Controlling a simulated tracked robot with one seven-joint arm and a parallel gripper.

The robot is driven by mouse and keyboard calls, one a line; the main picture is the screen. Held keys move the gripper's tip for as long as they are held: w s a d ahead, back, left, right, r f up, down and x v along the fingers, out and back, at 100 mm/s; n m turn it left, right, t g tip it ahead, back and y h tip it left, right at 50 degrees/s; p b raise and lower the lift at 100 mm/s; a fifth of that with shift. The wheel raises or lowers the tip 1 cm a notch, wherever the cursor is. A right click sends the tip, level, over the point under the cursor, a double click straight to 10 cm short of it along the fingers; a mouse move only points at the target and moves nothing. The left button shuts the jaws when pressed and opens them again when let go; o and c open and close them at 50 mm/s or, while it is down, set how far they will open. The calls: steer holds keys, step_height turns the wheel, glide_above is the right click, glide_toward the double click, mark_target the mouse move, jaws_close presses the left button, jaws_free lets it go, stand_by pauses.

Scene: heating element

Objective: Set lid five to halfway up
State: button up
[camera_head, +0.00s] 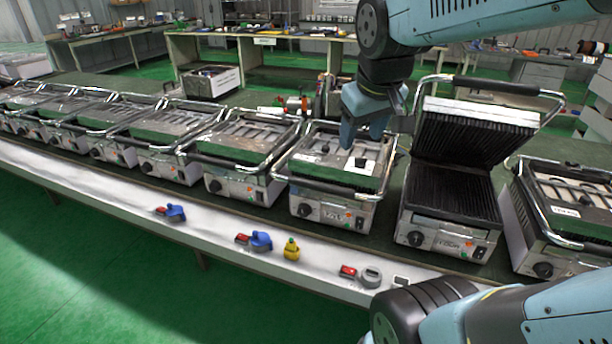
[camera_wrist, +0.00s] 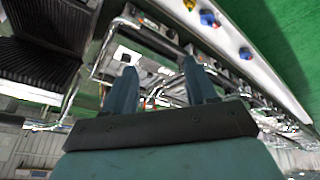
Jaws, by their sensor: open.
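The grill below my gripper (camera_head: 362,140) has its lid (camera_head: 318,155) down, with a bar handle (camera_head: 335,188) along the front. Its front label is too small to read surely; the open grill to its right seems to read FOUR, so this may be lid five. My gripper hangs above the rear part of this lid, fingers apart and empty. In the wrist view, the two fingers (camera_wrist: 160,66) are spread, with closed grill lids and chrome bars behind them. I cannot tell whether a fingertip touches the lid.
The neighbouring grill's lid (camera_head: 470,140) stands raised to the right, close to my arm. More closed grills line the bench to the left, and one (camera_head: 570,205) stands far right. Blue knobs (camera_head: 262,241), a yellow knob (camera_head: 291,249) and a grey knob (camera_head: 370,277) sit on the front ledge.

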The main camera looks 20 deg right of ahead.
steer(key=w+a+f+n+g, duration=0.15)
steer(key=w+f+n, duration=0.3)
steer(key=w, duration=0.65)
steer(key=n+g, duration=0.2)
steer(key=n, duration=0.2)
glide_toward(316, 183)
steer(key=shift+t+h, duration=0.25)
steer(key=shift+h, duration=0.05)
steer(key=f, duration=0.6)
steer(key=w+f, duration=0.1)
steer(key=f, duration=0.2)
steer(key=shift+w+d+f, duration=0.1)
steer(key=shift+d+f, duration=0.15)
steer(key=shift+f, duration=0.05)
jaws_close()
